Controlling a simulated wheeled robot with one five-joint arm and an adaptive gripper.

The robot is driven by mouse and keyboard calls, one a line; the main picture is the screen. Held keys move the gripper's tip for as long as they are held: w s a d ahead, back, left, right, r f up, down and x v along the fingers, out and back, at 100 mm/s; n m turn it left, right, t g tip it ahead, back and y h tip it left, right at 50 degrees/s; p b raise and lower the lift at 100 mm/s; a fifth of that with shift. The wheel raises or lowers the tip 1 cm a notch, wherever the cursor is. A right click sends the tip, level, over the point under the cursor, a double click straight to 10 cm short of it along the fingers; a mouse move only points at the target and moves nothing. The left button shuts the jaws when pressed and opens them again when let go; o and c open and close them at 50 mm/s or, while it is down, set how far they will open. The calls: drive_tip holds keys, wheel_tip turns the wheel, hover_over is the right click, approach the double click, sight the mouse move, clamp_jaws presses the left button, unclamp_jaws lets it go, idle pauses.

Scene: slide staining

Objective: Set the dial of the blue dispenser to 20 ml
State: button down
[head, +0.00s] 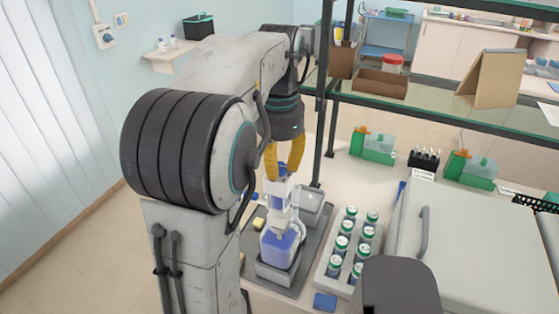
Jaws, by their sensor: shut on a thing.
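The blue dispenser (280,246) stands upright in a grey tray (289,282). It has a white upper part above a bottle of blue liquid. My gripper (283,176), with yellow fingers, points down from above and is shut on the top of the dispenser. The fingers are at either side of its upper part. The dial and its scale are too small and too covered to read, so I cannot tell its setting.
A white rack (325,266) with several green-capped jars stands right of the dispenser. A clear container (311,205) is behind it. Black shelf posts (322,90) and a glass shelf (440,105) stand close behind my arm. A large grey-white unit (470,240) fills the right.

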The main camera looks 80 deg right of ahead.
sight(279, 166)
drive_tip(key=n+p, duration=0.1)
drive_tip(key=n, duration=0.5)
idle(0.6)
drive_tip(key=c, duration=0.9)
unclamp_jaws()
drive_tip(key=shift+r, duration=5.9)
